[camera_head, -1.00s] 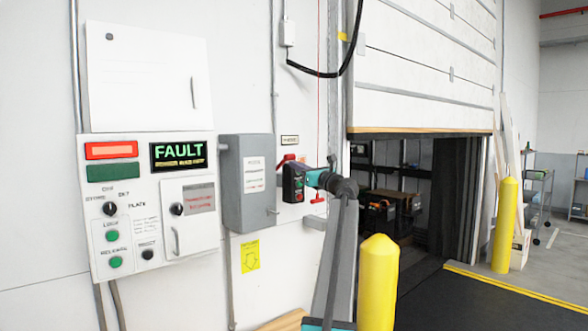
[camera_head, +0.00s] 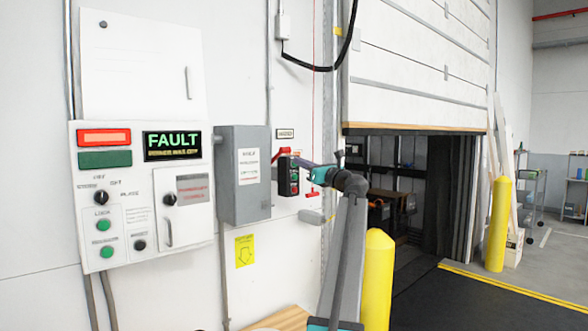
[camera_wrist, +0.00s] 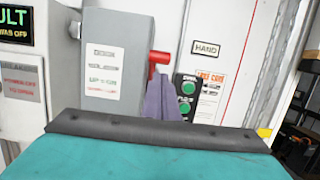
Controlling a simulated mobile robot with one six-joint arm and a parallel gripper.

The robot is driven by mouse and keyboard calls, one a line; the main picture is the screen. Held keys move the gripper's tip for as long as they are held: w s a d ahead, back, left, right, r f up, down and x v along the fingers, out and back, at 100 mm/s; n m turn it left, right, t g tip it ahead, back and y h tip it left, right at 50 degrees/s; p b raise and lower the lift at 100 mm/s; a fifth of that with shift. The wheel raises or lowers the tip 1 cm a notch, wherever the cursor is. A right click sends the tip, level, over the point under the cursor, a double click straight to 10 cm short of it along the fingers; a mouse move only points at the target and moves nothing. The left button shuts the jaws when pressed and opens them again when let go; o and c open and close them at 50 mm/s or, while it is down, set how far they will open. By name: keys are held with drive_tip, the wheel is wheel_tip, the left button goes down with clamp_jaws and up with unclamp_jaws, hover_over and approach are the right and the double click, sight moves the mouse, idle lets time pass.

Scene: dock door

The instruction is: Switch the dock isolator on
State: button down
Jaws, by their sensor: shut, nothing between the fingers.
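The dock isolator is a grey box (camera_head: 240,178) on the wall, right of the control panel. My gripper (camera_head: 298,162) is shut and empty, reaching in from the right. In the wrist view its fingers (camera_wrist: 158,88) are just below the red handle; I cannot tell whether they touch it. They hide the handle's lower surroundings.
The control panel (camera_head: 140,225) shows "FAULT" on its display (camera_head: 172,145). A black station with green buttons (camera_wrist: 187,97) sits close right of the handle. A yellow bollard (camera_head: 378,280) stands near my arm. The dock door (camera_head: 420,75) is partly raised.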

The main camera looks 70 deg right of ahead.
drive_tip(key=shift+s+a+r+b, duration=0.15)
drive_tip(key=shift+s+a+r, duration=0.2)
drive_tip(key=shift+s, duration=0.3)
drive_tip(key=shift+s+a+r+b, duration=0.15)
drive_tip(key=shift+s+a+r, duration=0.25)
drive_tip(key=shift+s, duration=0.25)
drive_tip(key=shift+s+a+r+b, duration=0.15)
drive_tip(key=shift+s+a+r, duration=0.2)
drive_tip(key=shift+s, duration=0.3)
drive_tip(key=shift+f, duration=0.1)
